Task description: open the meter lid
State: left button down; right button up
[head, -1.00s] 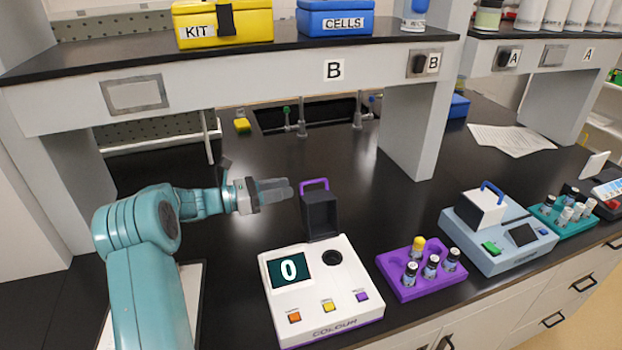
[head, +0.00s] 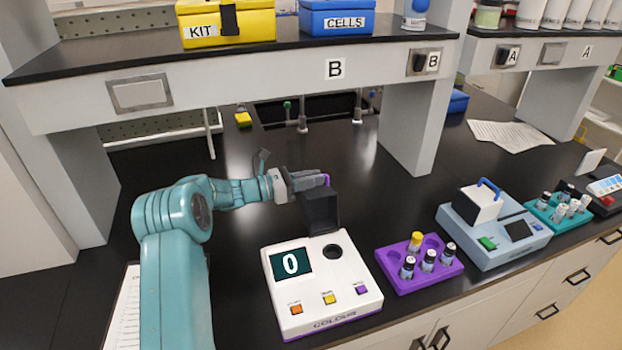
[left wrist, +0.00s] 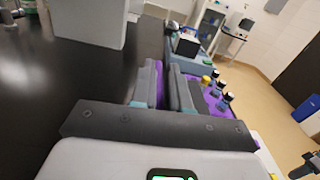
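The white meter (head: 318,287) stands on the bench with a display reading 0. Its dark lid (head: 321,211) is raised at the meter's back edge, roughly upright, and the round well (head: 332,251) is uncovered. The lid's purple handle (head: 327,180) is at the lid's top, partly hidden by my left gripper (head: 312,178). That gripper's fingers reach the handle from the left. In the left wrist view a narrow gap shows between the fingers (left wrist: 165,88), with some purple there; whether they press on the handle is unclear.
A purple rack (head: 385,262) with several vials stands right of the meter. Farther right is a blue-grey device (head: 465,235) with a blue handle. A grey shelf (head: 250,80) overhangs the back, its post (head: 410,120) to the right. The bench behind the lid is clear.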

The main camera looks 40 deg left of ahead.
aim_at(318, 196)
pick_arm(q)
jog(key=shift+s+d+m+b, duration=0.1)
jog(key=shift+d+m+b, duration=0.15)
jog(key=shift+b, duration=0.45)
jog(key=d+m+b, duration=0.1)
jog(key=b, duration=0.1)
jog(key=s+d+r+m+b, duration=0.1)
jog(key=m+b, duration=0.1)
jog(key=b, duration=0.1)
jog(key=s+d+m+b, duration=0.1)
jog(key=d+b, duration=0.1)
jog(key=shift+s+d+r, duration=0.1)
jog(key=shift+s+r, duration=0.05)
jog(key=shift+r, duration=0.25)
jog(key=shift+s+d+r+m+b, duration=0.3)
jog(key=shift+d+m+b, duration=0.35)
jog(key=shift+b, duration=0.35)
jog(key=shift+a, duration=0.1)
